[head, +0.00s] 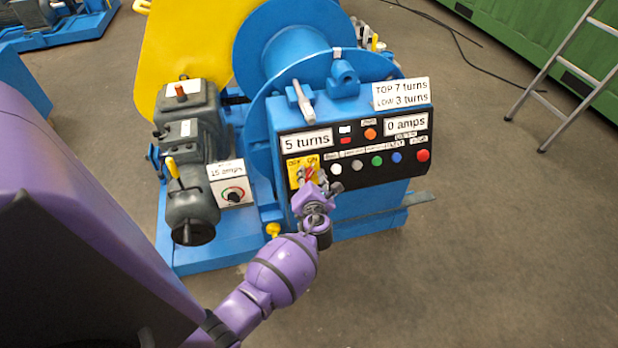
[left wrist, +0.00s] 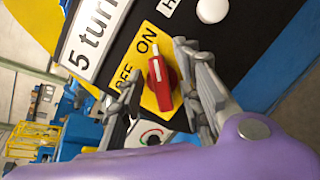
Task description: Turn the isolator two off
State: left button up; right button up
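A red isolator switch (left wrist: 159,80) sits on a yellow plate (left wrist: 145,62) marked OFF and ON in the left wrist view. Its pale tip lies close to the word ON. My left gripper (left wrist: 164,88) is open, with one finger on each side of the red handle; I cannot tell if they touch it. In the head view, my left gripper (head: 312,178) is at the lower left of the black control panel (head: 355,172) and covers much of the yellow plate (head: 293,170). No label naming isolator two is visible. My right gripper is not in view.
A row of coloured buttons, including a green one (head: 377,160) and a red one (head: 423,155), lies right of the switch. A small box with a rotary dial (head: 233,195) stands to its left. A ladder (head: 580,75) is far right. The floor right of the machine is clear.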

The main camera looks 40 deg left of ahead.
pick_arm(q)
grip_shut()
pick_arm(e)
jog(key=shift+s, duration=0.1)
